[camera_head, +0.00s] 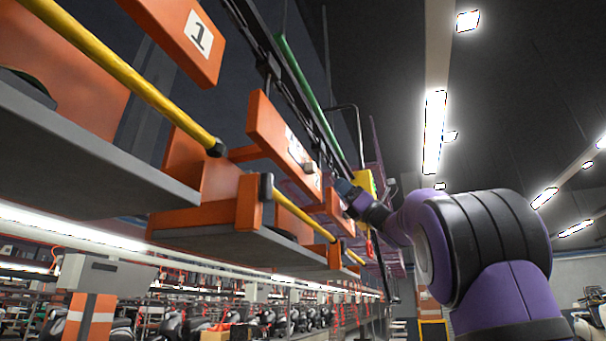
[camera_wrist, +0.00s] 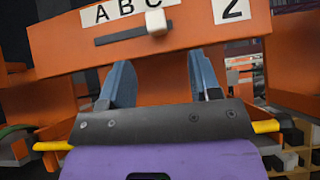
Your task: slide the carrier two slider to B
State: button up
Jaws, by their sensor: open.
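Carrier two's orange plate (camera_wrist: 60,50) fills the upper wrist view and bears a label with A, B, C and a label with 2. Its white slider (camera_wrist: 156,22) is at the right end of a dark horizontal slot (camera_wrist: 118,36), below the C. My gripper (camera_wrist: 160,68) is open, with its two blue-grey fingers apart and nothing between them. The fingertips are below the slider, one on each side, and do not enclose it. In the head view, the plate (camera_head: 266,128) hangs left of my gripper (camera_head: 343,188), and the slider (camera_head: 308,167) looks small.
Carrier one's orange plate (camera_head: 180,38) hangs at the upper left. Yellow bars (camera_head: 130,80) and grey carrier shelves (camera_head: 75,150) run along the left. A green rail (camera_head: 305,85) passes above.

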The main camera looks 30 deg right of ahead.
aim_at(316, 170)
jog(key=shift+n+g+y, duration=0.3)
jog(key=shift+n+g, duration=0.1)
jog(key=shift+n, duration=0.2)
jog(key=x, duration=1.1)
jog(key=shift+a, duration=0.3)
